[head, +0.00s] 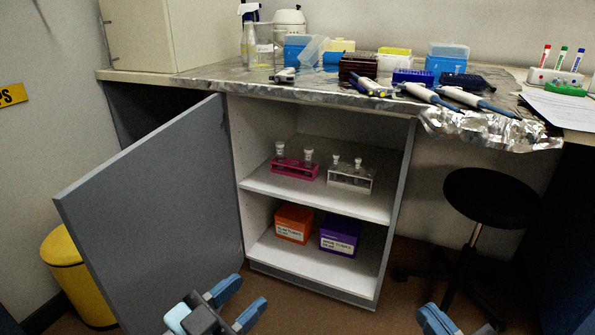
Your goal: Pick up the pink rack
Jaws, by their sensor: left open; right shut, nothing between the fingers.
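The pink rack (296,170) stands on the upper shelf of the open cabinet, holding vials with white caps (280,148). It is left of a clear-white rack (350,179) that also holds vials. My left gripper (246,300) is open and empty, low in front of the cabinet and well below the pink rack, not touching it. My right gripper (433,319) shows only in part at the bottom edge, right of the cabinet; it is shut and empty. Nothing hides the front of the pink rack.
The grey cabinet door (150,205) stands swung open to the left. An orange box (293,223) and a purple box (340,234) sit on the lower shelf. A black stool (490,197) stands at right, a yellow bin (75,275) at left. The foil-covered bench above is crowded.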

